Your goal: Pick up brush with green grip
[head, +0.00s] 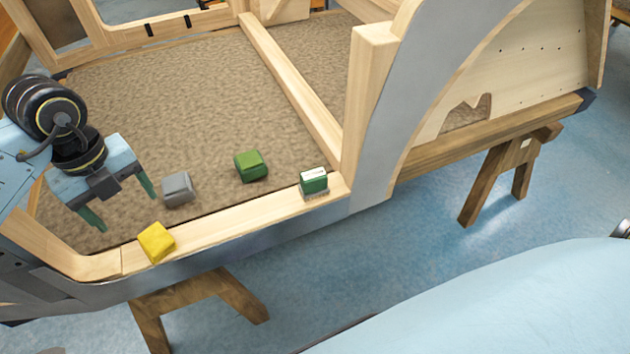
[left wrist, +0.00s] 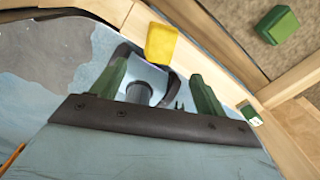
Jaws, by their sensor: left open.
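The brush with green grip (head: 314,181) stands on the wooden sill of the frame, near the foot of the upright post. It has a green body, a white patch and bristles underneath. In the left wrist view the brush (left wrist: 250,115) shows small at the right, beyond one finger. My left gripper (head: 124,210) is open and empty with green fingertips. It hangs over the left end of the frame, well to the left of the brush. In the left wrist view my left gripper (left wrist: 158,84) has its fingers spread apart. My right gripper is not in view.
A yellow block (head: 156,242) lies on the sill near my left gripper. A grey block (head: 178,189) and a green block (head: 251,166) lie on the brown carpeted floor panel (head: 165,110). The upright wooden post (head: 366,100) rises just right of the brush. Sawhorses (head: 195,305) support the frame.

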